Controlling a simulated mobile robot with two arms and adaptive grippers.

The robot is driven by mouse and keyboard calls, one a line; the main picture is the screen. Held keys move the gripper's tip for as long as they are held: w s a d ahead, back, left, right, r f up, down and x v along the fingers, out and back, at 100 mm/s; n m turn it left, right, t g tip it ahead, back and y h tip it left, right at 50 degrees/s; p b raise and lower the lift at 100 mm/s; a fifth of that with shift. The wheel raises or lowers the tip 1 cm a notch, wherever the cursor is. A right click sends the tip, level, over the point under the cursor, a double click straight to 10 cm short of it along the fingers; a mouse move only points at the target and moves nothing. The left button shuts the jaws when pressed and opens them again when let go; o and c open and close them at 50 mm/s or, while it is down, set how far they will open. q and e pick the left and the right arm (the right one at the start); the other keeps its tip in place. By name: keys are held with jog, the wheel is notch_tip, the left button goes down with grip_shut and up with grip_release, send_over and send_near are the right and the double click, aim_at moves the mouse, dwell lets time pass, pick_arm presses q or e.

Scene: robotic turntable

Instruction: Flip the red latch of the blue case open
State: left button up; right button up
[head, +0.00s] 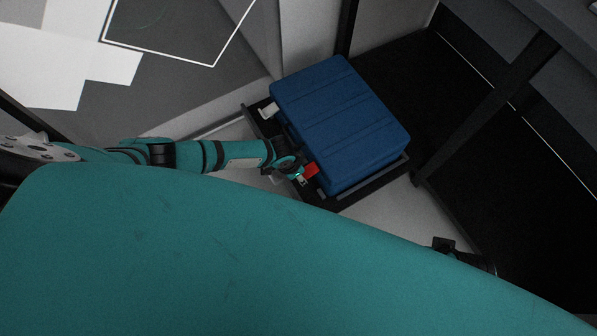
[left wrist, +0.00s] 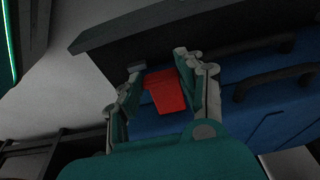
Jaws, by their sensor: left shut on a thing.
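The blue case (head: 340,120) lies on a dark tray in the head view. Its red latch (head: 311,171) is on the near left side, by the lower corner. My left gripper (head: 300,177) is at this latch. In the left wrist view, the red latch (left wrist: 166,92) sits between the two fingers of my left gripper (left wrist: 163,90), which is shut on it. The latch's hinge end is not clear. A dark part at the lower right of the head view seems to belong to my right arm; its fingers cannot be made out.
The dark tray (head: 401,164) has a raised rim around the case. A black handle (left wrist: 272,80) shows in the left wrist view. Dark frame bars stand at the right.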

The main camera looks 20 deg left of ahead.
dwell(0.4)
pick_arm(q)
jog(key=o, duration=1.2)
jog(key=shift+c, duration=0.2)
jog(key=shift+r, duration=0.1)
jog(key=v, duration=1.1)
jog(key=shift+r, duration=0.4)
jog(key=shift+s, duration=0.1)
